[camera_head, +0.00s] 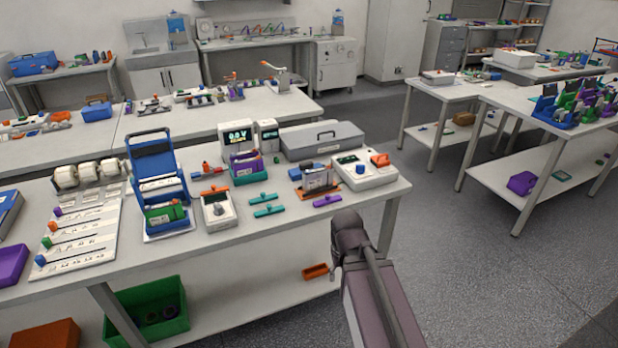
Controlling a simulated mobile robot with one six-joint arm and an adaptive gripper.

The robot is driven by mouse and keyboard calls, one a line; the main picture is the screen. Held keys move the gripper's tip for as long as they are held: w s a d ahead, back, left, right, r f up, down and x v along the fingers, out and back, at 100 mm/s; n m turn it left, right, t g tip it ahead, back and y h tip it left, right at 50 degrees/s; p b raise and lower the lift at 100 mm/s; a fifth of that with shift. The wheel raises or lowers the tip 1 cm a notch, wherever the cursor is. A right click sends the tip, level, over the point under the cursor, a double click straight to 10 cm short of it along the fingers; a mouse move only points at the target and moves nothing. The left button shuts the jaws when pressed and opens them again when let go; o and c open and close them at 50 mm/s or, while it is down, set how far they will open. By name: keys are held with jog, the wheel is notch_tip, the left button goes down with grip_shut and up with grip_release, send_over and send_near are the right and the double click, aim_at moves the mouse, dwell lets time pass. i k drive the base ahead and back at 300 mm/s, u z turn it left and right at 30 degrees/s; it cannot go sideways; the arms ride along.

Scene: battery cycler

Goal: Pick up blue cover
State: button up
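A blue cover-like frame (153,143) stands raised at the back of a blue rack-like device on the near bench, left of the middle. It appears to be the blue cover, but I cannot be sure. A green block with a white front (165,216) sits at the foot of this device. My arm comes in from the bottom right and ends in a dark rounded joint by the bench's right front edge, well to the right of the blue frame. No gripper fingers show.
The near bench (260,226) also holds a white handheld meter (219,212), teal bars (265,205), a grey case (322,140) and a white boxed device (363,173). A white sloped panel (80,236) lies left. Grey floor (455,255) is clear at the right.

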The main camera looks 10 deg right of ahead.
aim_at(295, 174)
jog(key=k, duration=0.35)
jog(key=u, duration=0.3)
jog(key=i, duration=1.25)
jog(key=z, duration=0.4)
